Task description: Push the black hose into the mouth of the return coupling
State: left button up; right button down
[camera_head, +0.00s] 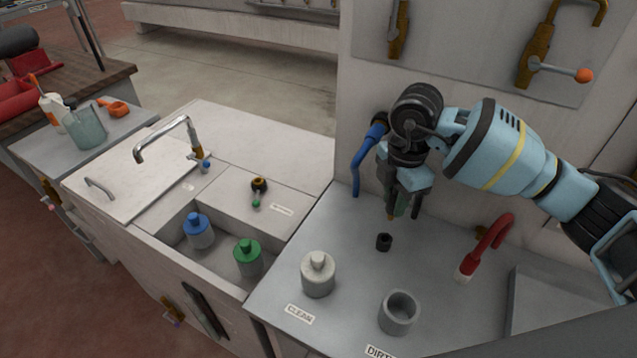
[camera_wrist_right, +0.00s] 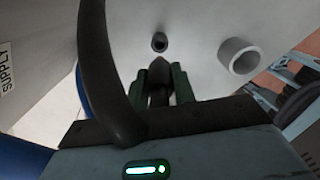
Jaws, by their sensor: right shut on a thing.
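My right gripper (camera_head: 403,205) is above the counter, pointing down, its fingers shut on the black hose (camera_head: 417,98). The hose loops up over the wrist and also crosses the left of the wrist view (camera_wrist_right: 98,65). Its end shows between the green fingers (camera_wrist_right: 160,90), though partly hidden by them. A small black coupling (camera_head: 384,242), which I take as the return coupling, stands on the counter below the fingertips. Its dark round mouth shows in the wrist view (camera_wrist_right: 159,42), beyond the hose end. A gap separates hose and coupling. My left gripper is not in view.
A blue hose (camera_head: 360,172) hangs left of the gripper and a red hose (camera_head: 488,240) bends to the counter at right. A grey cup (camera_head: 398,315) and a white bottle (camera_head: 318,277) stand in front. Behind is an upright panel (camera_head: 450,45).

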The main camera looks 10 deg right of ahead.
jog(key=n, duration=0.5)
jog(key=s+n, duration=0.1)
jog(key=n, duration=0.1)
jog(key=shift+a, duration=0.1)
jog(key=s+m, duration=0.3)
jog(key=m, duration=1)
jog(key=s+f+m, duration=0.1)
jog(key=s+m, duration=0.2)
jog(key=m, duration=1.1)
jog(key=shift+s+a, duration=0.3)
jog(key=shift+s, duration=0.1)
jog(key=shift+s+a+f, duration=0.1)
